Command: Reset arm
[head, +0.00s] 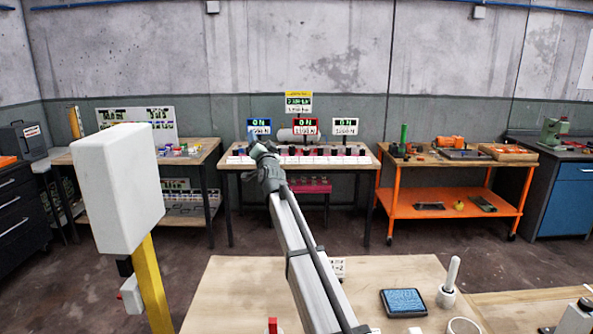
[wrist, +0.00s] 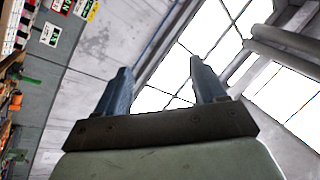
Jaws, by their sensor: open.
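My gripper (wrist: 160,85) shows in the wrist view with its two blue-grey fingers spread apart and nothing between them. It points up toward the bright ceiling windows. In the head view my arm reaches forward from the bottom centre, and its end (head: 262,150) appears in front of the left part of the back workbench (head: 230,164). The fingers are too small to make out there. Whether the arm's end touches anything on that bench cannot be told from the head view.
A white box on a yellow post (head: 120,185) stands close at left. An orange cart (head: 450,205) stands at back right. Open floor lies between the tables.

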